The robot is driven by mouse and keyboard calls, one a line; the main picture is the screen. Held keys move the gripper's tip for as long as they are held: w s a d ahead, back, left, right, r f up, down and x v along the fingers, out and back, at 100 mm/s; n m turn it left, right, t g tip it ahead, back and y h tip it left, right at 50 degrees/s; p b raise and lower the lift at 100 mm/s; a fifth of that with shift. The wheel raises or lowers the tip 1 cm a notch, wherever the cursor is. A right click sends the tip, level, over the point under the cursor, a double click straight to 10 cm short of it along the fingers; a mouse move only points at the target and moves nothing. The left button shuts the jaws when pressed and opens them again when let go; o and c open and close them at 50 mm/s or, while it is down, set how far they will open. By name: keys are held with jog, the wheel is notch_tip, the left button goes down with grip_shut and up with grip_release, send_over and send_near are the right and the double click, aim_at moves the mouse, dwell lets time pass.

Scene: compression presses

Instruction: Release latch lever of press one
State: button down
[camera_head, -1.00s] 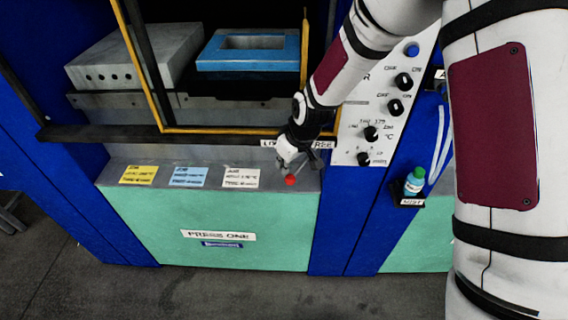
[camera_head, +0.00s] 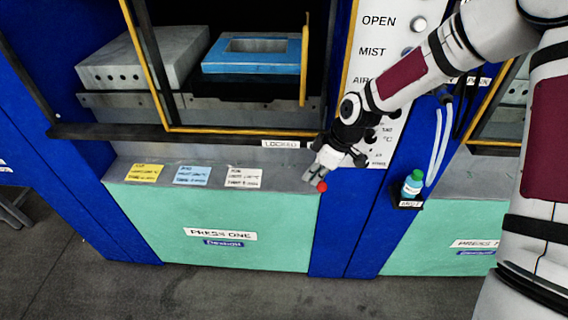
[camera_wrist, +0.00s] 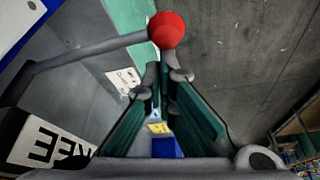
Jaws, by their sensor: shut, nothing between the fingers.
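The latch lever of press one shows its red ball knob (camera_head: 321,187) at the right end of the grey ledge, below the window. In the wrist view the knob (camera_wrist: 166,30) sits just beyond my fingertips, and its grey rod (camera_wrist: 95,50) runs left to a dark pivot. My gripper (camera_head: 311,177) is shut and empty, close beside the knob on its left; contact is hard to tell. My fingers also show in the wrist view (camera_wrist: 164,75). The LOCKED label (camera_head: 281,144) is readable; a second label (camera_wrist: 45,143) is partly visible near the pivot.
The PRESS ONE front panel (camera_head: 219,234) is green. Yellow, blue and white notes (camera_head: 243,177) lie on the ledge. A control panel (camera_head: 372,45) with knobs stands behind my arm. A green-capped bottle (camera_head: 412,183) sits in a holder to the right. The floor in front is clear.

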jog(key=d+n+g, duration=0.1)
jog(key=d+n, duration=0.3)
jog(key=d, duration=0.3)
jog(key=shift+w+d, duration=0.3)
jog(key=shift+w, duration=0.05)
dwell(0.4)
